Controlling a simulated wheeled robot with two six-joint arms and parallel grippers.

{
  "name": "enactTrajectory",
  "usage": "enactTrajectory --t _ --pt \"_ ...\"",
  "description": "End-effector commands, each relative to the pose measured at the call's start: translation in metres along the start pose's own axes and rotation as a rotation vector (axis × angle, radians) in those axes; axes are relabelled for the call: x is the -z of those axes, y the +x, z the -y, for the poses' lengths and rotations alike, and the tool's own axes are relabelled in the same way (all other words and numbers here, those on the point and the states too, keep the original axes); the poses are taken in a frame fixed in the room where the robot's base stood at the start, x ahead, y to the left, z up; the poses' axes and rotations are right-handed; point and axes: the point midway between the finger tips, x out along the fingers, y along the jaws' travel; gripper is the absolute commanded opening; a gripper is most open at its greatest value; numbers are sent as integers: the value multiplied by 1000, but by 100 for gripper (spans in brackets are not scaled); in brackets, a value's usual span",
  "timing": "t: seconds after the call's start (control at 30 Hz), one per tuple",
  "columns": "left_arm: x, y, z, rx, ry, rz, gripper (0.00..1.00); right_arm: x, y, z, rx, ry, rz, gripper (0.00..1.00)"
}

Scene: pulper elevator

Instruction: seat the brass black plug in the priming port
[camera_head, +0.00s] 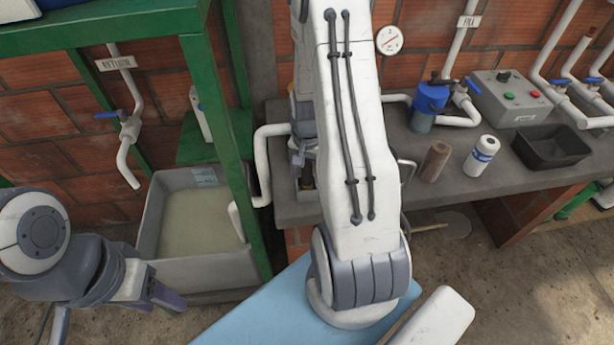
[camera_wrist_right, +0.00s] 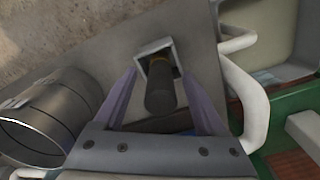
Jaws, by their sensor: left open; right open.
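The black plug (camera_wrist_right: 160,92), a dark cylinder with a brass-coloured band, stands in a small square pale holder (camera_wrist_right: 141,58) in the right wrist view. I cannot tell whether this square opening is the priming port. My right gripper (camera_wrist_right: 160,76) is open, with one finger on each side of the plug and no clear contact. In the head view my own right arm hides most of that spot; a dark piece with a brassy tint (camera_head: 307,181) shows beside the arm. My left gripper (camera_head: 168,298) is open and empty, low at the left, away from the bench.
A grey metal cylinder (camera_wrist_right: 48,112) lies left of my right gripper, and a white pipe (camera_wrist_right: 243,92) curves close on its right. A water tank (camera_head: 200,268) stands left.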

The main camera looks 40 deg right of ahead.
Motion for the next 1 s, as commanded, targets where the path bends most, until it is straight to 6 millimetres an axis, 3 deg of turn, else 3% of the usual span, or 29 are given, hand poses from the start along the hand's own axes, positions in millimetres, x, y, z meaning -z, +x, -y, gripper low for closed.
enactTrajectory --t 0.3,0.5,0.83,1.0 --pt "0 0 0 0 0 0 50 0 6 1 1 -2 -2 73" --pt "0 0 0 0 0 0 50 0 6 1 1 -2 -2 0" --pt "0 0 0 0 0 0 50 0 4 1 2 -2 -3 0" --pt "0 2 0 0 0 0 50 1 -6 1 3 -2 -5 0"
